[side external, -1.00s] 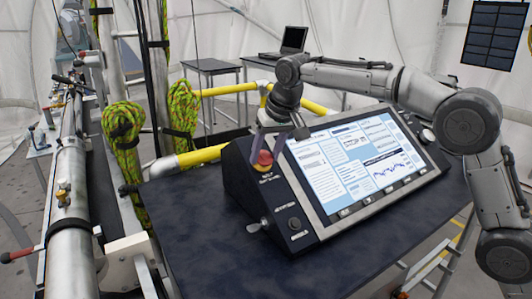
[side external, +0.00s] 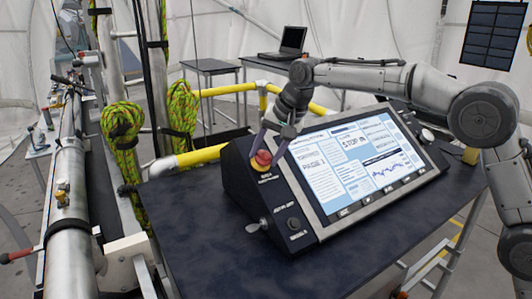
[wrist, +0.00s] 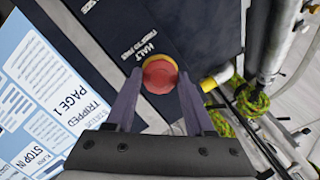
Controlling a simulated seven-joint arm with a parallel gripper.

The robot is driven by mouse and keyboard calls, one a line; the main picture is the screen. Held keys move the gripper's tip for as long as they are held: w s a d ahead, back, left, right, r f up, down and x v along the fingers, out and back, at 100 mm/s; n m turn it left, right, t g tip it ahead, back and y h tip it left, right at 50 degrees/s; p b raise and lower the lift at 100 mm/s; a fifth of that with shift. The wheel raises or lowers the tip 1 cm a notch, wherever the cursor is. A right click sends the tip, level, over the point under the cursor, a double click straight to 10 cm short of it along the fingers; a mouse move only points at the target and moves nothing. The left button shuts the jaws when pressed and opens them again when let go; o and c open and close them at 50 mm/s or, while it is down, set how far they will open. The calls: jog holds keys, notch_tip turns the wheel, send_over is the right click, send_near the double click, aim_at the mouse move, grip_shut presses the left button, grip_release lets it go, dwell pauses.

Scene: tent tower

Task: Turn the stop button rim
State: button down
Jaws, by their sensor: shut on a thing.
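The red stop button (side external: 262,158) sits on a yellowish base at the upper left of the dark console (side external: 235,185). In the wrist view the round red button (wrist: 159,74) shows beside a label reading "HALT". My gripper (side external: 269,148) reaches down onto it from above, tilted. In the wrist view my gripper (wrist: 160,78) has one purple finger on each side of the button, shut on its rim. The contact itself is partly hidden behind the fingers in the side view.
The console's lit screen (side external: 350,160) is right of the button and reads "TRIPPED PAGE 1" and "STOP IN" in the wrist view. Knobs (side external: 293,223) sit below. The dark table (side external: 200,240) is clear in front. A yellow rail (side external: 200,156) and green rope (side external: 123,130) stand left.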

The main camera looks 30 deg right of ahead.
jog(key=shift+m, duration=0.3)
jog(key=shift+c, duration=1.3)
grip_release()
jog(key=v, duration=1.3)
jog(key=shift+s+d+r, duration=0.15)
jog(key=shift+d+r, duration=0.05)
jog(key=shift+r, duration=0.1)
